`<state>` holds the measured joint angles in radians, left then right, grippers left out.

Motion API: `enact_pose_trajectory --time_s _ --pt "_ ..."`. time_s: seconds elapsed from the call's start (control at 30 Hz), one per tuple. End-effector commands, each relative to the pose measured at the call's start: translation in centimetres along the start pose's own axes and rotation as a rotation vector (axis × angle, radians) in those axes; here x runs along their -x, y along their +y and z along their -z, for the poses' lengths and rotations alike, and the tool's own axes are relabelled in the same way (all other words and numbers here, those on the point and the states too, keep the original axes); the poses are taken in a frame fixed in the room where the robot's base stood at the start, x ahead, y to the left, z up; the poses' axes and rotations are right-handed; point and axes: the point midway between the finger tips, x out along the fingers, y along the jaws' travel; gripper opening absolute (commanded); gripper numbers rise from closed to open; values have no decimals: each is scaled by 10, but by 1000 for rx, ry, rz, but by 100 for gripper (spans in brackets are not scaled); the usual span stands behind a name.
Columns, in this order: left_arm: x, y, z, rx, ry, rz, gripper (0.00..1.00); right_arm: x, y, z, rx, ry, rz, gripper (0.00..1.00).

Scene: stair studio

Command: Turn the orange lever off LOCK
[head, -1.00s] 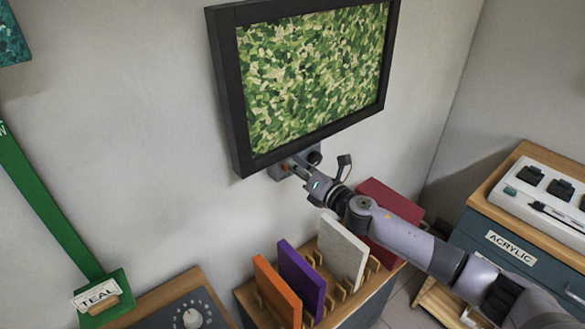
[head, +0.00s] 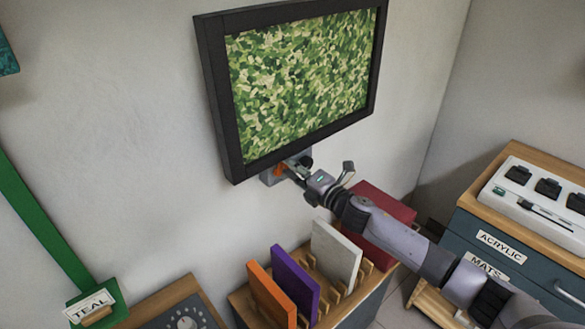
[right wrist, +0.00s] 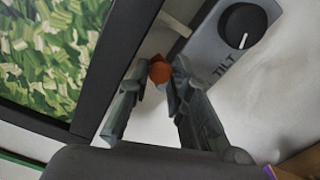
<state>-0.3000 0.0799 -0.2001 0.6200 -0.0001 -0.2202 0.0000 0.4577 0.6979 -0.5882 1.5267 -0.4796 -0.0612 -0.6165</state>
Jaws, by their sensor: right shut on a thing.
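The orange lever (head: 279,170) sits on a grey wall plate (head: 268,180) under the framed green camouflage-patterned panel (head: 300,85). My right gripper (head: 290,170) reaches it from the right and is shut on it. In the right wrist view, the lever's round orange end (right wrist: 159,71) shows between the two fingertips of the right gripper (right wrist: 160,78). The plate there carries a black knob (right wrist: 250,27) with a white mark, beside the word TILT. The word LOCK is not visible. My left gripper is not in view.
The panel's black frame (head: 215,100) hangs close above the gripper. Below stands a wooden rack with orange (head: 270,295), purple (head: 296,283) and white (head: 336,252) boards. A red block (head: 385,202) lies near my right arm. A drawer cabinet (head: 480,232) stands at right.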

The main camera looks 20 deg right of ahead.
Motion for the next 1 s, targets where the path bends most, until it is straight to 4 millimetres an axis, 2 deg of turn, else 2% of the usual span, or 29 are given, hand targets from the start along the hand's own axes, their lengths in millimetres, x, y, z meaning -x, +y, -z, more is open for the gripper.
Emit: enact_pose_trajectory --time_s 0.3,0.33,0.6,1.0 --pt "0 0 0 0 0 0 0 0 -2 0 -4 0 3 0" --pt "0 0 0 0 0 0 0 0 -2 0 -4 0 3 20" --pt "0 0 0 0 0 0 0 0 -1 0 -2 -1 2 38" --pt "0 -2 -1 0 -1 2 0 5 1 -1 -1 -1 -1 39"
